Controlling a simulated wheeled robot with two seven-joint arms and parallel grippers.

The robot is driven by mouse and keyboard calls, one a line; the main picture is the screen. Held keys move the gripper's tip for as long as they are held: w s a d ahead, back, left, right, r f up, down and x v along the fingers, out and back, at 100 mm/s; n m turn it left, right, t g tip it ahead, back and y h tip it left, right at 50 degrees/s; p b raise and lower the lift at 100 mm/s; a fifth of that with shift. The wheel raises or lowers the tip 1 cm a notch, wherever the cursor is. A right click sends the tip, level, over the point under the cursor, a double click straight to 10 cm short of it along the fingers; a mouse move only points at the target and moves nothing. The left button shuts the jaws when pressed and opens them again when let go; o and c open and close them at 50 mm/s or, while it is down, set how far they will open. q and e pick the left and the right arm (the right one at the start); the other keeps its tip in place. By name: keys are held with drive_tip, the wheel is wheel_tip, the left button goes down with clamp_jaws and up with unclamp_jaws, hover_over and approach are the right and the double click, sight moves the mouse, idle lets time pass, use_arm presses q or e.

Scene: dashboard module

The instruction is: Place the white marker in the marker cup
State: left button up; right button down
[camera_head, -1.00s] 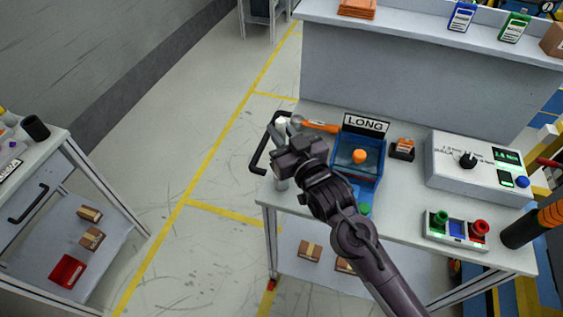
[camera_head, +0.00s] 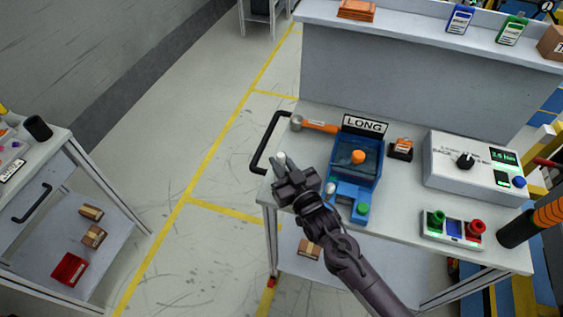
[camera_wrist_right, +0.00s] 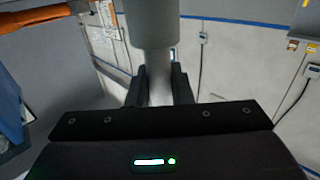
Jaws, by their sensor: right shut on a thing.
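My right gripper (camera_head: 284,167) is over the left end of the workbench, shut on the white marker. The marker's pale end (camera_head: 281,158) shows between the fingers in the head view. In the right wrist view the marker (camera_wrist_right: 154,30) is a pale grey-white cylinder, thicker above and narrower where it passes between the dark fingers (camera_wrist_right: 158,88). Its far end is hidden by the gripper body. A black cup (camera_head: 38,128), which looks like the marker cup, stands on the cart at the far left, well apart from the gripper. My left gripper is not in view.
A blue bin (camera_head: 372,178) with a LONG sign (camera_head: 365,124) stands just right of the gripper. An orange-handled hammer (camera_head: 318,125) lies behind it. A black bench handle (camera_head: 262,150) is at left. Open floor separates bench and left cart (camera_head: 60,150).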

drive_tip(key=c, duration=1.3)
unclamp_jaws()
drive_tip(key=shift+f, duration=0.1)
drive_tip(key=shift+s+d, duration=0.1)
drive_tip(key=b+v, duration=0.2)
drive_tip(key=v, duration=0.9)
drive_tip(key=shift+s, duration=0.35)
drive_tip(key=shift+d, duration=0.2)
